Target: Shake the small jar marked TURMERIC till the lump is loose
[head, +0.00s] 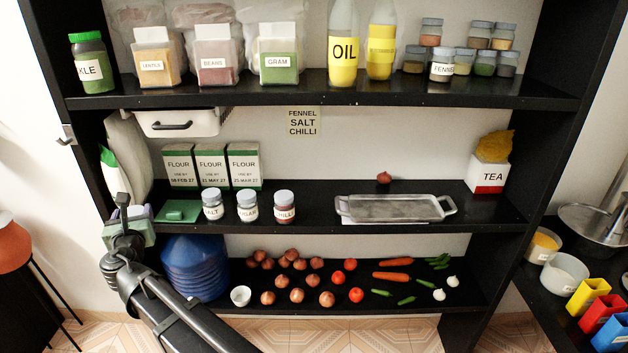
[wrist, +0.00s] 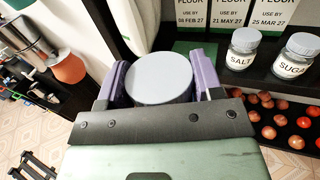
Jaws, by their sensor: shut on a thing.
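My gripper (wrist: 160,85) is shut on a small jar, with its purple fingers on either side. Only the jar's round grey lid (wrist: 160,78) shows clearly in the wrist view, and no label on it can be read. In the head view my gripper (head: 128,213) is at the left end of the middle shelf, beside a green flat box. I cannot make out the held jar there, nor its contents or any lump.
Near my gripper are a green box (head: 177,211), a salt jar (head: 212,204), flour boxes (head: 211,166) and a white bag (head: 127,160). A blue water bottle (head: 195,268) stands below. A metal tray (head: 395,208) lies further right. Spice jars (head: 442,66) stand on the top shelf.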

